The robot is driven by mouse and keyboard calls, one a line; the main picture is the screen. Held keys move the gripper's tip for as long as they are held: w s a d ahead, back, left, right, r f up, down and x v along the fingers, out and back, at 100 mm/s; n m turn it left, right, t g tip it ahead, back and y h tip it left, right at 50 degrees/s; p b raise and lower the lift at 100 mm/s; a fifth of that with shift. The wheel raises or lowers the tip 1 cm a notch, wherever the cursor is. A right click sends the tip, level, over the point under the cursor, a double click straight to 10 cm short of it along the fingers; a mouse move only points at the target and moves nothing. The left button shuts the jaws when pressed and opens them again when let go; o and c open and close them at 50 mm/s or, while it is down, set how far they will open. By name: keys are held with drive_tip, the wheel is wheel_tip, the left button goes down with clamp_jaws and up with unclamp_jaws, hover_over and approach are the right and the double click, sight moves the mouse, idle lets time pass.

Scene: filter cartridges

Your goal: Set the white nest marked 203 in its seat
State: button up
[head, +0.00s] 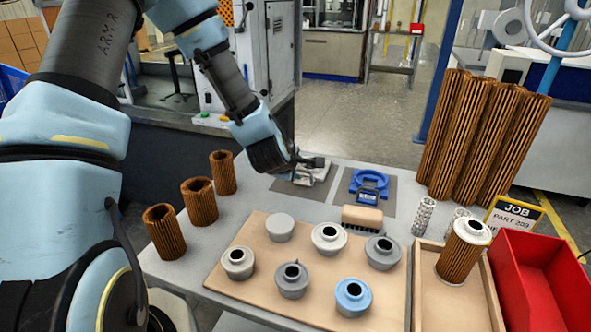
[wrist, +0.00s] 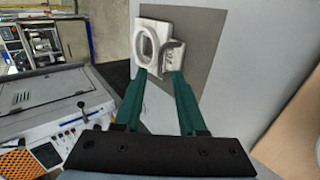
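The white nest (head: 309,174) lies on the left dark grey pad (head: 290,189) at the back of the table. In the wrist view the nest (wrist: 146,50) shows a raised oval ring and a smaller block beside it with dark marks too small to read. My gripper (head: 300,163) is right at the nest, coming from the left. In the wrist view its two green fingers (wrist: 159,74) are apart, with their tips at the nest's near edge. I cannot tell whether they touch it. No seat shows clearly; the nest may hide it.
A blue ring nest (head: 369,182) stands on the right pad. A brush (head: 362,217) lies in front. Several caps stand on a wooden board (head: 230,288). Brown filters (head: 164,231) stand left. A tray (head: 431,290) and red bin (head: 540,275) are right.

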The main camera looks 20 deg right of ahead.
sight(303, 172)
drive_tip(key=shift+b+x, duration=1.55)
drive_tip(key=shift+x, duration=2.1)
clamp_jaws()
drive_tip(key=shift+s+a+f, duration=0.1)
drive_tip(key=shift+f, duration=0.05)
drive_tip(key=shift+r+p, duration=1.65)
drive_tip(key=shift+r, duration=1)
